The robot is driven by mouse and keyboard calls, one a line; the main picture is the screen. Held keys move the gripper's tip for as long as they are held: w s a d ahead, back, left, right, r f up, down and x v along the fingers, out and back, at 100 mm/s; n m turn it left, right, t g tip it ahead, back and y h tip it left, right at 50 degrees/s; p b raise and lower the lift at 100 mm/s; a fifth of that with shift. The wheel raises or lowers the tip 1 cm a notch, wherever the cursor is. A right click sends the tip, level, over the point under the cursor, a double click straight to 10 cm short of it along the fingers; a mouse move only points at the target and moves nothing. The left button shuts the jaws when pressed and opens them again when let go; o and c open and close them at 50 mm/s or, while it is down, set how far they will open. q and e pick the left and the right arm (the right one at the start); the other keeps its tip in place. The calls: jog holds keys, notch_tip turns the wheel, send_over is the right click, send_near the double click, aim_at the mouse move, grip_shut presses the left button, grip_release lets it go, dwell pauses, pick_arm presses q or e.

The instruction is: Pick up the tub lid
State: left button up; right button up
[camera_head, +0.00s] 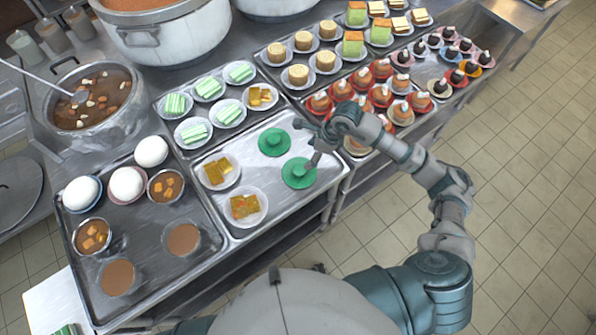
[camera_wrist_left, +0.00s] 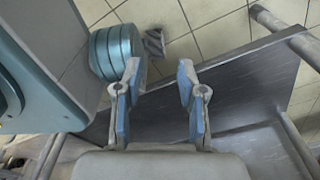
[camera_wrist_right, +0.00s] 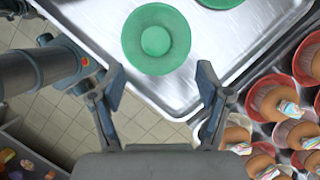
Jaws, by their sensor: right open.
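Two green round lids with raised round centres lie on a metal tray. The nearer lid (camera_head: 298,173) is by the tray's right edge, and the other lid (camera_head: 274,142) is just behind it. In the right wrist view the nearer lid (camera_wrist_right: 156,22) lies ahead of the fingers, and the other is cut off at the top. My right gripper (camera_head: 307,143) is open and empty, over the tray's right side close to the lids; its spread fingers also show in the right wrist view (camera_wrist_right: 160,78). My left gripper (camera_wrist_left: 160,85) is open and empty, away from the lids.
Yellow-brown dessert plates (camera_head: 243,206) share the lids' tray (camera_head: 270,221). Cupcakes (camera_head: 381,96) in red cups stand close to my right gripper. Plates of green striped cakes (camera_head: 193,133) stand behind. A dark tray (camera_head: 150,205) with bowls and white balls is at left.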

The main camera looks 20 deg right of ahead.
send_over(300, 169)
jog(key=d, duration=0.2)
notch_tip(300, 169, down, 4)
jog(key=shift+s+d+f, duration=0.1)
jog(key=shift+s+d, duration=0.05)
jog(key=shift+f, duration=0.6)
jog(key=x, duration=0.3)
jog(key=shift+s+a+f+p, duration=0.25)
jog(key=shift+a+f+p, duration=0.05)
jog(key=shift+a, duration=0.05)
jog(key=shift+w+a+f, duration=0.1)
jog(key=shift+a+f, duration=0.2)
jog(key=shift+f, duration=0.05)
jog(key=shift+d, duration=0.1)
jog(key=c, duration=0.9)
pick_arm(q)
jog(key=shift+s+f, duration=0.1)
jog(key=shift+s, duration=0.55)
pick_arm(e)
jog(key=shift+d, duration=0.1)
jog(key=shift+c, duration=0.2)
